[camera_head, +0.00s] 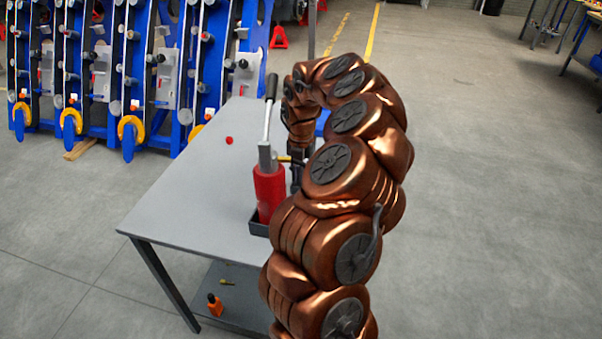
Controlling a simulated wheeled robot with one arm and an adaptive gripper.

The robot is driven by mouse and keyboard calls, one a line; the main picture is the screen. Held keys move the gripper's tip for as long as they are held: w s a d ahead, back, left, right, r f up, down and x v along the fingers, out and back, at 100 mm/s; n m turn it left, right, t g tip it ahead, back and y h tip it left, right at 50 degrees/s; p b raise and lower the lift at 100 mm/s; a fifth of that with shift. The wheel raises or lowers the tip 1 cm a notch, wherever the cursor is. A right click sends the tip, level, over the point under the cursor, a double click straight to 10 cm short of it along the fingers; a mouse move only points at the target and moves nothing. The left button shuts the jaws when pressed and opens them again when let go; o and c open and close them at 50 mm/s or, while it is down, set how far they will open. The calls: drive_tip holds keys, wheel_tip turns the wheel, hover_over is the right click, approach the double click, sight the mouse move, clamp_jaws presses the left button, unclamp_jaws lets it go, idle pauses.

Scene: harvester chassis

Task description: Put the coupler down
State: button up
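My copper-coloured arm reaches over the grey table (185,205) and bends down at its far end. My gripper (297,183) is a small dark shape pointing down, just right of the red hand pump (269,190), and is largely hidden by the arm. A small brass-coloured piece (284,158) shows between the pump's top and my gripper. It may be the coupler, but I cannot tell whether it is held or belongs to the pump. Whether the fingers are open or shut is not visible. A small red round piece (229,140) lies on the tabletop.
The pump stands upright in a black tray (258,228), its long handle (270,100) rising above. The table's left part is clear. An orange bottle (215,304) stands on the lower shelf. Blue racks (130,75) stand behind; open floor lies to the right.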

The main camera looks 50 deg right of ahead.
drive_tip(key=o, duration=0.4)
drive_tip(key=shift+c, duration=0.2)
wheel_tip(320, 180, up, 12)
drive_tip(key=shift+b, duration=0.35)
idle(0.8)
